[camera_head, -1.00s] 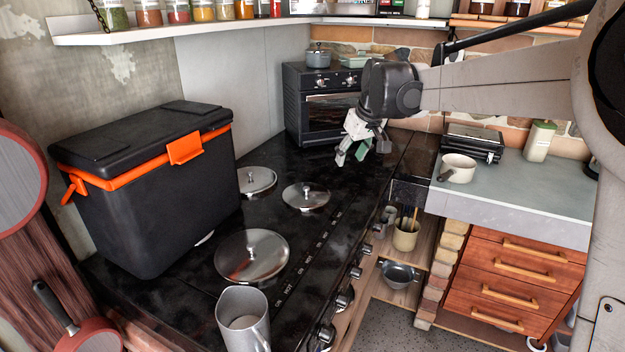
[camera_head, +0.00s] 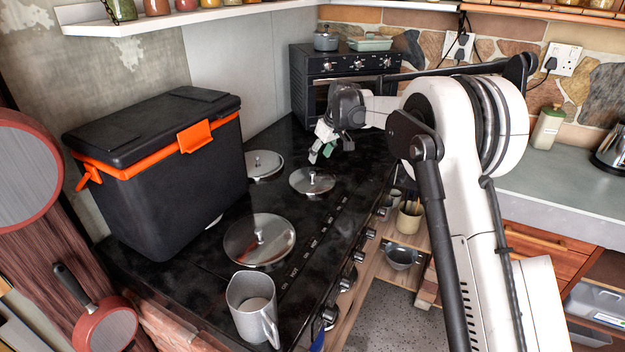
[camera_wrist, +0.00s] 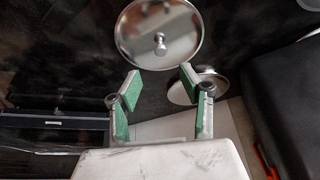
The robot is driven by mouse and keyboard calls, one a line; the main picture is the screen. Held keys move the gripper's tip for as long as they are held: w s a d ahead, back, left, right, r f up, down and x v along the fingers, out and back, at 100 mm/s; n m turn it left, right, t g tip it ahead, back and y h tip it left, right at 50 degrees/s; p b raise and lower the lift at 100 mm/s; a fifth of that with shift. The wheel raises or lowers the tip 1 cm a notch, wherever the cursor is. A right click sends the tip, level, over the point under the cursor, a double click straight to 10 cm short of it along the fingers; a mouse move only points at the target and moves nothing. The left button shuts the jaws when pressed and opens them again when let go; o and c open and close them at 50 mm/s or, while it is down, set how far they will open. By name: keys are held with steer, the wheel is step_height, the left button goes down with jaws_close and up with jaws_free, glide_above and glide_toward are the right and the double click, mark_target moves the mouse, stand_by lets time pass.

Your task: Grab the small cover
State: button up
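Three round metal lids with knobs lie on the black stovetop. The smaller one on the right (camera_head: 312,181) is closest to my gripper (camera_head: 328,152); another small one (camera_head: 264,165) lies by the cooler, and a larger one (camera_head: 259,241) lies nearer the front. My gripper is open and empty, above the stovetop behind the right lid and apart from it. In the wrist view, one whole lid (camera_wrist: 158,35) shows just beyond the open fingertips (camera_wrist: 158,78). A second lid (camera_wrist: 181,93) is partly hidden behind the right finger.
A black cooler with orange trim (camera_head: 155,185) stands left of the lids. A metal mug (camera_head: 252,305) stands at the stove's front. A black oven (camera_head: 306,85) is at the back, close behind my gripper. The stovetop around the right lid is clear.

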mark_target(313, 172)
steer(key=shift+p+x, duration=0.6)
steer(key=shift+x, duration=4.2)
steer(key=shift+c, duration=0.5)
jaws_close()
